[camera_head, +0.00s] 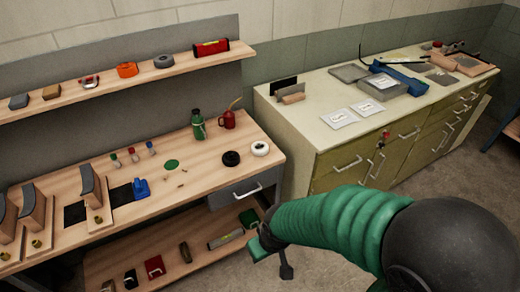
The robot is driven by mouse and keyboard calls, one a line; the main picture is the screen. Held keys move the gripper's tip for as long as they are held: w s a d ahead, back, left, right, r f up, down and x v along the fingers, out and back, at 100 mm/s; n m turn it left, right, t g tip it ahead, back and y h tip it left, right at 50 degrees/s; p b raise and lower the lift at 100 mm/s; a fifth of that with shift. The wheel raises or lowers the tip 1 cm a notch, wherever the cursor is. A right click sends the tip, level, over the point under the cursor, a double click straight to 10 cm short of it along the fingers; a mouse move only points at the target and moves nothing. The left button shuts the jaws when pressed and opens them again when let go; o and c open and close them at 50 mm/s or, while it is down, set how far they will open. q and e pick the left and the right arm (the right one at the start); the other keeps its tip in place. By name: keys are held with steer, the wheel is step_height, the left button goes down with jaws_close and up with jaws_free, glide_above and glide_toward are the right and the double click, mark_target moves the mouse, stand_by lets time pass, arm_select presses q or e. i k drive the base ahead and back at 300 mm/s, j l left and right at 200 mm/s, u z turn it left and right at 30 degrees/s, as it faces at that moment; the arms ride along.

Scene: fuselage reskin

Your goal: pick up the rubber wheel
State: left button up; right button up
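A black ring-shaped wheel (231,158) lies flat near the right end of the wooden workbench, beside a white ring-shaped roll (260,148). A dark grey disc (163,61) sits on the upper shelf; I cannot tell for certain which of the two dark round things is the rubber wheel. My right arm, in a green sleeve, comes in from the right. My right gripper (272,257) hangs in front of the bench, below and to the right of the black wheel, apart from it. Its fingers look spread, with nothing between them. My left gripper is not in view.
A green bottle (198,125) and red oil can (228,119) stand behind the black wheel. A cabinet (330,130) stands to the right. The bench in front of the wheel is clear.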

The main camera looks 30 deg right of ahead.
mark_target(231, 158)
steer(key=i+l+u, duration=0.1)
steer(key=l+u, duration=0.25)
steer(key=l, duration=0.2)
steer(key=i+l+u, duration=0.1)
steer(key=l+u, duration=0.25)
steer(key=l, duration=0.2)
steer(key=l+u, duration=0.35)
steer(key=l, duration=0.2)
